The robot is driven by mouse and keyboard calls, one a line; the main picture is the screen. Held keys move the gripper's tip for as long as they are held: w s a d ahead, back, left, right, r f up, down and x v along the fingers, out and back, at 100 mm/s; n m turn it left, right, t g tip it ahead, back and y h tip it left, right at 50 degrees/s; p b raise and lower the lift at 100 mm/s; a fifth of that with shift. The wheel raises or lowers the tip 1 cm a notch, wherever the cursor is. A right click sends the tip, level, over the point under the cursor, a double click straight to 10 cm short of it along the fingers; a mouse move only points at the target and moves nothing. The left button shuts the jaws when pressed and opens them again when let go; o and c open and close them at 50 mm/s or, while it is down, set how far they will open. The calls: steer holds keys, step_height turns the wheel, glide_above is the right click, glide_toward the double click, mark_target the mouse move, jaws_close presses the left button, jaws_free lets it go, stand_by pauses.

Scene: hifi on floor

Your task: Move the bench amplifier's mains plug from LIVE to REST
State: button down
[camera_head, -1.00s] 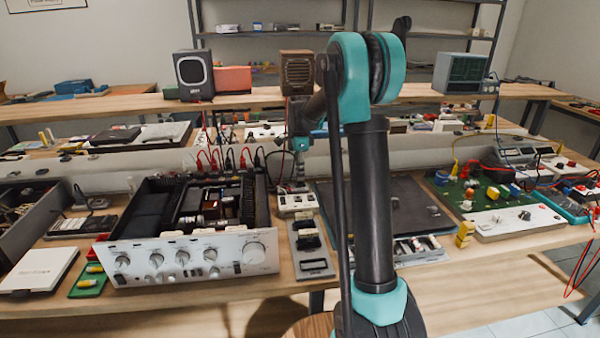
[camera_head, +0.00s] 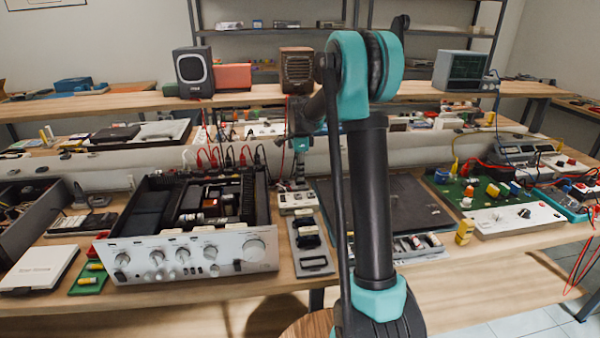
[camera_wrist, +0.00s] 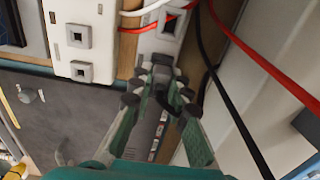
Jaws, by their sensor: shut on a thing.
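The bench amplifier (camera_head: 195,255) sits open-topped on the bench, its silver knob panel facing me. My gripper (camera_wrist: 163,88) is shut on a black mains plug (camera_wrist: 162,75) in the wrist view; a black lead (camera_wrist: 203,85) curves beside it. In the head view my gripper (camera_head: 298,182) is low behind a white socket block (camera_head: 297,203), right of the amplifier. White socket faces (camera_wrist: 78,36) show in the wrist view, one (camera_wrist: 170,24) just beyond the plug. I cannot tell whether the plug is seated. The LIVE and REST labels are not readable.
A grey strip with black items (camera_head: 312,262) lies in front of the socket block. A dark mat (camera_head: 400,205) is to its right. Red and white leads (camera_wrist: 245,50) run close to my gripper. A white wall-like trunking (camera_head: 340,152) stands behind.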

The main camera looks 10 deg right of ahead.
steer(key=shift+f, duration=0.3)
stand_by(0.5)
steer(key=c, duration=1.4)
jaws_free()
steer(key=shift+o, duration=0.2)
steer(key=shift+r, duration=0.1)
step_height(320, 180, up, 17)
